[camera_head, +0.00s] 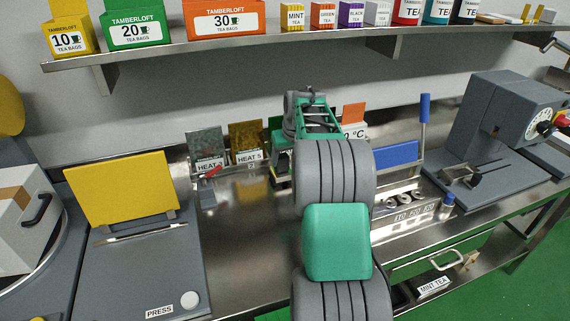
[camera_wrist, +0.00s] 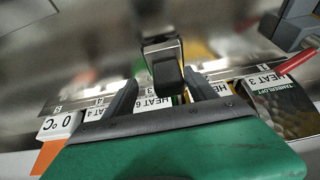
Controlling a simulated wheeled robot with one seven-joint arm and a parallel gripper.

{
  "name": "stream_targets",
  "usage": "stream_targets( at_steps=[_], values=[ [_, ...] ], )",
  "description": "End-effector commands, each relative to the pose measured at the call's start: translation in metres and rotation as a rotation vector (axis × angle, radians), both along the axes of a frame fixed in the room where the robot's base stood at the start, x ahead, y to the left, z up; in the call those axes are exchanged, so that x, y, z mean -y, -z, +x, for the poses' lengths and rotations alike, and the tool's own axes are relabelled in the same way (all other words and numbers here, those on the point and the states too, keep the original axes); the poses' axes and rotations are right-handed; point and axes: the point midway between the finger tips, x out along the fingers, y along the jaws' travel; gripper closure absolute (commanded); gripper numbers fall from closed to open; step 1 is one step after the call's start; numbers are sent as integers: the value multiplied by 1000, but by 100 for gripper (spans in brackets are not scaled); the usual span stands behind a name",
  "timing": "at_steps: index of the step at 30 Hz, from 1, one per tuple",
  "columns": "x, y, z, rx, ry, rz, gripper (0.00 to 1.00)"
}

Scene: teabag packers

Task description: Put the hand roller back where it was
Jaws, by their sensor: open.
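My gripper (camera_wrist: 161,78) is open in the wrist view, over the row of labelled HEAT slots. A dark block in a metal frame (camera_wrist: 163,50) shows between and beyond its two fingers. It may be the hand roller, but I cannot tell for sure, nor whether the fingers touch it. The HEAT 6 label (camera_wrist: 152,102) lies just below it in the picture. In the head view my arm hides the gripper and that block. A small red-handled tool (camera_head: 212,171) lies by the left end of the row; its red handle (camera_wrist: 298,61) also shows in the wrist view.
A press with a yellow plate (camera_head: 120,187) stands left and a grey machine (camera_head: 500,115) right. A blue upright handle (camera_head: 424,108) rises right of my arm. A shelf (camera_head: 270,40) with tea boxes hangs above. The steel worktop (camera_head: 235,245) left of my arm is clear.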

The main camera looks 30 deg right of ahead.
Motion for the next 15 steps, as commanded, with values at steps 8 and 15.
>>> stream_targets(
  at_steps=[8, 15],
  values=[
    [-6, -66, -23, 8, 0, -5, 35],
    [-10, -82, -29, 8, -2, -4, 35]
  ],
)
